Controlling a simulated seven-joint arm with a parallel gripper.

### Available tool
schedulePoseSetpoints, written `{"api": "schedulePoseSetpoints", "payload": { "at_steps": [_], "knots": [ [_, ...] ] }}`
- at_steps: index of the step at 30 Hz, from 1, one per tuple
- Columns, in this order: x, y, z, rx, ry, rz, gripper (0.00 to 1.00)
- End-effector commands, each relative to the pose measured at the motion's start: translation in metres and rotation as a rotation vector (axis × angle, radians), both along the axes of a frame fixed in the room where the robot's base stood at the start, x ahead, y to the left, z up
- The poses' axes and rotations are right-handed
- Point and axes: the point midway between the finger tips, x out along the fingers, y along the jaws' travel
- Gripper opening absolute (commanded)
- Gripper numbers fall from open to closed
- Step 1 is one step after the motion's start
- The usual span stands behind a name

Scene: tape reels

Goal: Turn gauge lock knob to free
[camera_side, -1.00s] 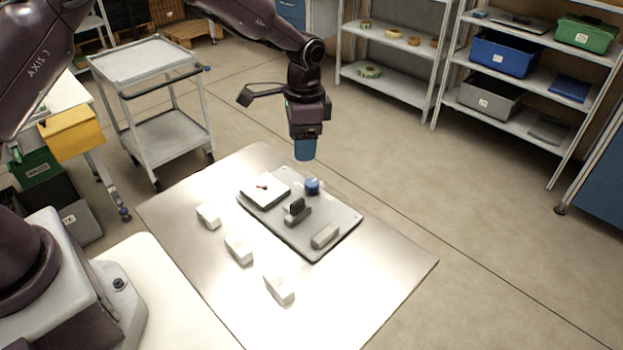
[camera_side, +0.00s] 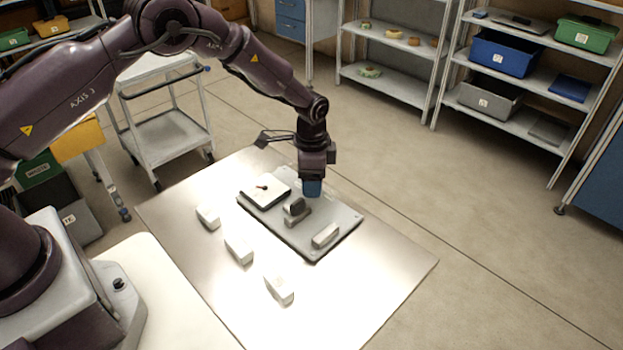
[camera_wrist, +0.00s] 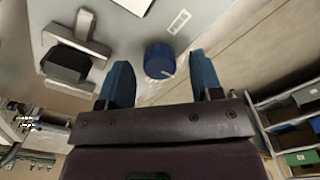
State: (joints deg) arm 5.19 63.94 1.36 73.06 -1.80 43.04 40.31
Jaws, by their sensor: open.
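The knob (camera_wrist: 159,61) is a dark blue round cap with a pale mark on its rim, standing on the grey plate (camera_wrist: 128,30). In the side view my gripper (camera_side: 312,190) hides it. My gripper shows in the wrist view (camera_wrist: 163,80) with its two blue fingers apart, one on each side of the knob. The grey plate (camera_side: 335,212) lies on the table. It also bears a white gauge box (camera_side: 262,190) with a red-and-black pointer.
A dark block in a grey holder (camera_side: 297,209) and a pale block (camera_side: 325,236) sit on the plate. Several white blocks (camera_side: 239,250) stand on the metal table (camera_side: 350,300) left of it. The table's right part is clear. A cart (camera_side: 165,135) and shelves (camera_side: 390,85) stand beyond.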

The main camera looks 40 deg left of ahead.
Motion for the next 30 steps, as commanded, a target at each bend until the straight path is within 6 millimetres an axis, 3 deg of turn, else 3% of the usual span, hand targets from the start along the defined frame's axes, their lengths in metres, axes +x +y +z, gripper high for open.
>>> {"api": "schedulePoseSetpoints", "payload": {
  "at_steps": [11, 18, 30],
  "knots": [
    [0.0002, -0.0001, -0.0074, 0.000, -0.001, 0.000, 0.59],
    [0.0001, 0.0000, -0.0072, 0.001, -0.001, 0.000, 0.10],
    [0.0002, 0.0001, -0.0069, 0.001, -0.001, 0.063, 0.10]
  ]
}}
